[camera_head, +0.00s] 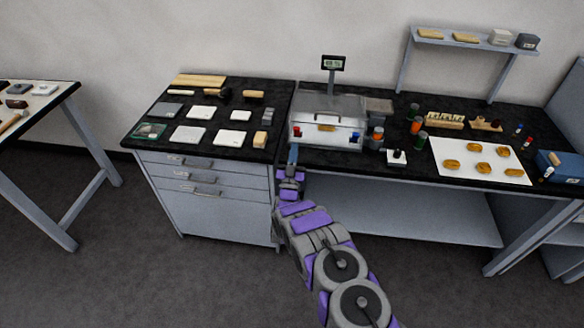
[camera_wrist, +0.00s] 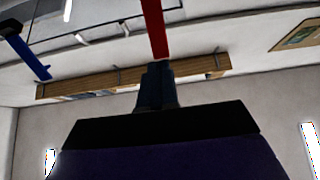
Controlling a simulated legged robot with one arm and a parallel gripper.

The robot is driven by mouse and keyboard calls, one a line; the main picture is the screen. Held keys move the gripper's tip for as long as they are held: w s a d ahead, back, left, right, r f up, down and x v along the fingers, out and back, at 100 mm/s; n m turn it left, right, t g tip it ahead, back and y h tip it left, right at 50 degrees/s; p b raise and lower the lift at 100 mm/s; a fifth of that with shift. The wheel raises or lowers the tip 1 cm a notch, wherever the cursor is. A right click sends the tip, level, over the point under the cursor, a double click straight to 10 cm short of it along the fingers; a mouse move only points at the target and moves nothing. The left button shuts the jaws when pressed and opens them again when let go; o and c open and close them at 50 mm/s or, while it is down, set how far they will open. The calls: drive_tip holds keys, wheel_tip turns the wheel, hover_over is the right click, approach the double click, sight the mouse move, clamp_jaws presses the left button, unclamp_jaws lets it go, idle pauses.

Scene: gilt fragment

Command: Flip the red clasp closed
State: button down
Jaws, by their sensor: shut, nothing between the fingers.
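A silver metal case (camera_head: 345,104) stands on the dark bench. My gripper (camera_head: 293,150) is just below and in front of the red clasp. In the wrist view, the red clasp (camera_wrist: 155,27) is a long bar ending at the fingertips of my shut gripper (camera_wrist: 157,68). I cannot tell whether they touch.
Left of the case, several white pads and wooden blocks lie on a drawer cabinet (camera_head: 215,212). Right of it stand small bottles (camera_head: 377,134) and a white sheet (camera_head: 503,174) with several tan pieces. A small display (camera_head: 333,63) rises behind the case.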

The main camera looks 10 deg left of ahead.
sight(297, 131)
drive_tip(key=shift+b+x, duration=0.5)
drive_tip(key=shift+x, duration=1.65)
